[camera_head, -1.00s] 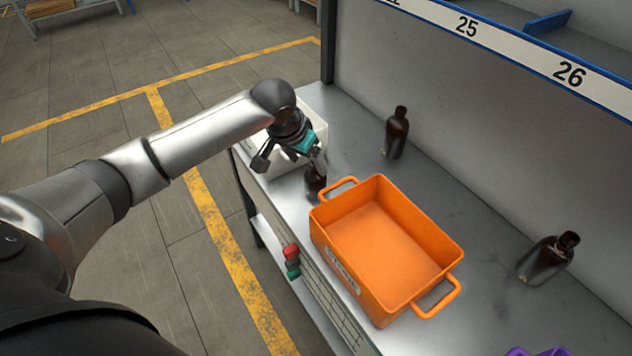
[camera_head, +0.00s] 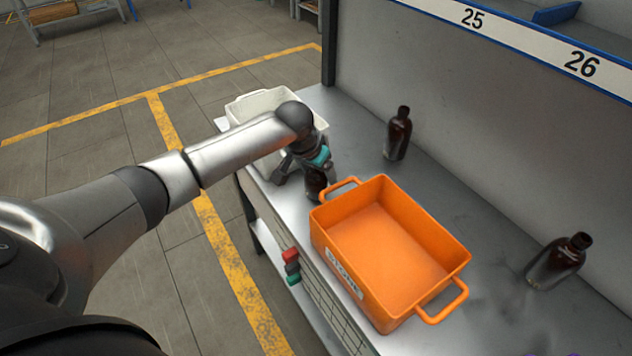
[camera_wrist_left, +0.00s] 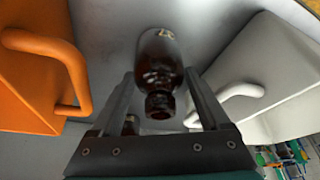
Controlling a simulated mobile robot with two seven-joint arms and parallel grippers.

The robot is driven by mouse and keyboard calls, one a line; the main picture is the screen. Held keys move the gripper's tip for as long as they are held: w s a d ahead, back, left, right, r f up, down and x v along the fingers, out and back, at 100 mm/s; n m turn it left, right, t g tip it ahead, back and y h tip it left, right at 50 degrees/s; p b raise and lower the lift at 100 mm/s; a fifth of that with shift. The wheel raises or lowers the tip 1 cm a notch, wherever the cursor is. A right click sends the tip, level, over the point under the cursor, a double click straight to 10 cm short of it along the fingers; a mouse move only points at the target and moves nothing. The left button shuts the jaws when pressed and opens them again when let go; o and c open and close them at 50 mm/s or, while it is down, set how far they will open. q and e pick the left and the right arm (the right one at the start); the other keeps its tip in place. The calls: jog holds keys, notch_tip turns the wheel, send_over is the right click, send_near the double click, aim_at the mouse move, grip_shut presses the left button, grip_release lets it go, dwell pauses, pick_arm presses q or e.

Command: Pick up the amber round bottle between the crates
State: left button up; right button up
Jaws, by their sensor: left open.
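The amber round bottle (camera_head: 316,183) stands on the metal bench between the white crate (camera_head: 262,100) and the orange crate (camera_head: 400,309), partly hidden by my left gripper (camera_head: 302,178). In the left wrist view the bottle (camera_wrist_left: 160,62) has its neck toward the camera. My left gripper (camera_wrist_left: 159,78) is open there, with one finger on each side of the bottle; visible gaps remain between the fingers and the glass. The orange crate (camera_wrist_left: 30,70) is left of the bottle and the white crate (camera_wrist_left: 270,75) right. My right gripper is out of view.
A second amber bottle (camera_head: 398,135) stands behind, near the back wall. An amber bottle (camera_head: 558,262) stands at the right. The orange crate's handle is close beside my gripper. Red and green buttons (camera_head: 291,262) are on the bench front. Bench around the rear bottles is clear.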

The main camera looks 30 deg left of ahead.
pick_arm(q)
jog(key=shift+c, duration=0.4)
jog(key=c, duration=1.1)
jog(key=shift+r, duration=0.1)
